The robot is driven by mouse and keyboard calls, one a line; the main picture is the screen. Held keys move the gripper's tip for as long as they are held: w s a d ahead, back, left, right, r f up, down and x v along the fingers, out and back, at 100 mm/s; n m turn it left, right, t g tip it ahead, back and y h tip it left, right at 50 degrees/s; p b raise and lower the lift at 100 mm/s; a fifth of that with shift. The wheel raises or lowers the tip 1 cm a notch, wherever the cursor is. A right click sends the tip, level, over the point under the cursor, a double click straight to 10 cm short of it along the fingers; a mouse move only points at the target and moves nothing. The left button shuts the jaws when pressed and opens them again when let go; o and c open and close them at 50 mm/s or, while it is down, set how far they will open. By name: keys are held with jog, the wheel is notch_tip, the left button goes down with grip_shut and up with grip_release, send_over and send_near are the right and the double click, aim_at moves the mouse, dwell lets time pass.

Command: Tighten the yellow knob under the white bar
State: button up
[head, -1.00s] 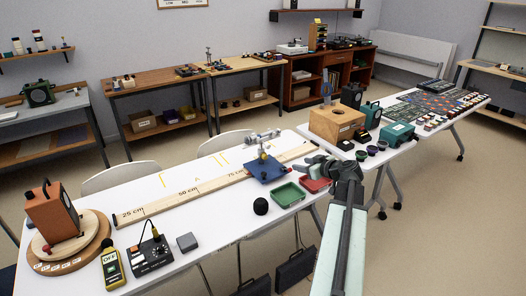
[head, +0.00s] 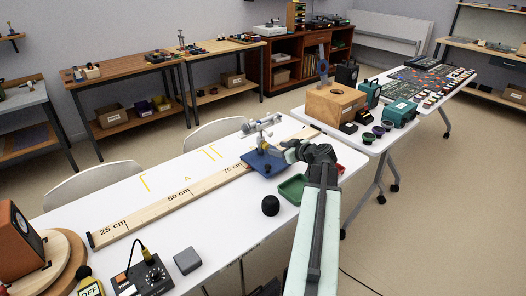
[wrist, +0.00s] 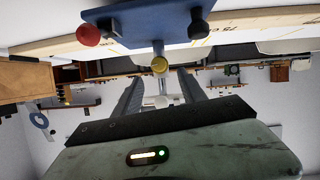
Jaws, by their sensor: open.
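In the wrist view, which is upside down, the yellow knob (wrist: 159,64) shows near the blue base (wrist: 150,22), roughly centred between my fingers. My gripper (wrist: 158,76) is open with nothing held. In the head view my gripper (head: 287,150) is at the right side of the stand. Whether a finger touches the knob cannot be told.
A green tray (head: 292,190) lies under my arm, partly hidden. A black ball (head: 270,205) is in front of the stand. The wooden ruler (head: 170,199) runs along the table. A red knob (wrist: 88,35) and a black knob (wrist: 198,28) stick out from the blue base.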

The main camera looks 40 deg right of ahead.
aim_at(268, 146)
jog(key=shift+d, duration=0.1)
jog(key=b+x, duration=0.3)
jog(key=x, duration=0.4)
jog(key=shift+w+f, duration=0.15)
jog(key=shift+w, duration=0.2)
grip_shut()
jog(key=shift+d, duration=0.15)
